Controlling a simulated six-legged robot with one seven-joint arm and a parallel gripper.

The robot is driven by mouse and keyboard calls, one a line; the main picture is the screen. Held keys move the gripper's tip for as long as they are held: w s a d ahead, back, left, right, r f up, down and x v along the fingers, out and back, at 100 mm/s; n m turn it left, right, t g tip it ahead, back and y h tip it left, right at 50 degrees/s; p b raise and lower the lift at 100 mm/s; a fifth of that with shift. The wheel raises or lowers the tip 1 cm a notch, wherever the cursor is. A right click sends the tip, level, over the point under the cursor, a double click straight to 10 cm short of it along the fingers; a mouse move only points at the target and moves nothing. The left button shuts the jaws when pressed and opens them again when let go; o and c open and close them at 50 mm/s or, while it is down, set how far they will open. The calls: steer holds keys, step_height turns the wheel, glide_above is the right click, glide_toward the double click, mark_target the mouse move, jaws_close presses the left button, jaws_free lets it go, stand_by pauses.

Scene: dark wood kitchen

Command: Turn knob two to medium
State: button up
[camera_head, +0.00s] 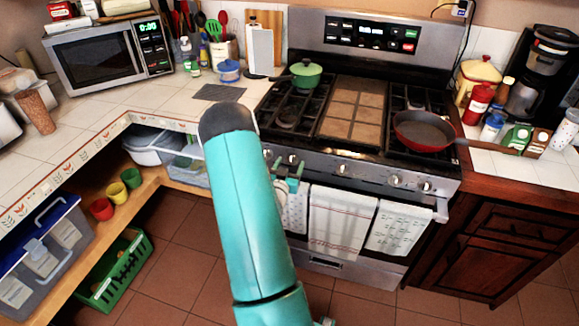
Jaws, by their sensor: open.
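The stove (335,160) stands at centre right with a row of several round knobs along its front panel. The second knob from the left (293,160) shows just above my gripper. The leftmost knob (268,157) is close to my arm's edge. A middle knob (341,169) and two knobs at the right (395,180) are in clear view. My gripper (290,173) is open, partly hidden behind my teal arm, and close to the front panel by the second knob. I cannot tell whether it touches the knob. The knob's setting is too small to read.
Towels (340,222) hang from the oven handle (440,211) just below the knobs. A green pot (306,74) and a red pan (424,130) sit on the stove top. A microwave (100,55) stands on the left counter. Bare tiled floor lies in front of the stove.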

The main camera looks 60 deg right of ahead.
steer(key=c, duration=1)
steer(key=shift+o, duration=0.2)
steer(key=shift+n, duration=0.3)
steer(key=n, duration=0.3)
steer(key=shift+n, duration=0.3)
steer(key=n, duration=0.4)
steer(key=shift+n, duration=0.3)
steer(key=n, duration=0.4)
steer(key=shift+n, duration=0.3)
steer(key=shift+s+n, duration=0.15)
steer(key=shift+n, duration=2.05)
